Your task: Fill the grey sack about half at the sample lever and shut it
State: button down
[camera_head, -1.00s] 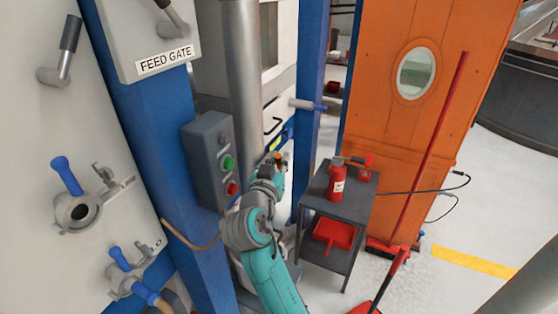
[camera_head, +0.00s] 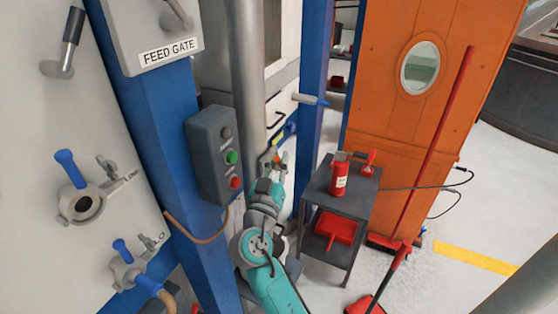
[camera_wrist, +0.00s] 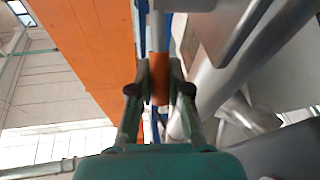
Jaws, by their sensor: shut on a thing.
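My gripper (camera_wrist: 159,92) is shut on an orange grip (camera_wrist: 159,72) at the end of a grey rod (camera_wrist: 157,30); this looks like a lever. One finger is on each side of the grip. In the head view my gripper (camera_head: 273,158) is small, beside the grey vertical pipe and behind my wrist, so its hold is mostly hidden there. I cannot make out the grey sack in either view, nor any grain flow.
A grey button box (camera_head: 214,155) on a blue post (camera_head: 160,130) stands left of my arm. Beyond are an orange cabinet (camera_head: 380,110) and red-handled broom (camera_head: 436,140).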

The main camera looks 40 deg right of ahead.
jog(key=c, duration=1.1)
grip_release()
jog(key=v, duration=1.2)
